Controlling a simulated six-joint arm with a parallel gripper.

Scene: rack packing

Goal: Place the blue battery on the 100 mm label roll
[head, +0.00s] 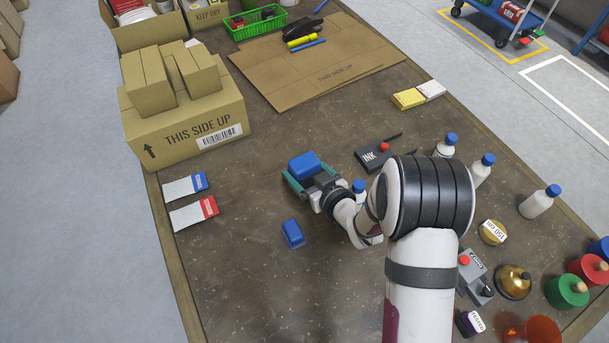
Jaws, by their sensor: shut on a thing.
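My gripper (311,176) is over the middle of the table, its teal fingers shut on a blue block that looks like the blue battery (303,163). Whether the held battery touches the table is hard to tell. A second, smaller-looking blue block (292,234) lies on the table below the gripper in the picture, apart from it. A round yellowish roll with a white label (492,232) lies right of my arm; its label seems to read 150 mm. I cannot make out a roll marked 100 mm; my arm hides part of the table.
Two small packets (193,212) lie at left, near a large carton (186,125). A brass bell (513,281) is at lower right. The table's lower left is clear.

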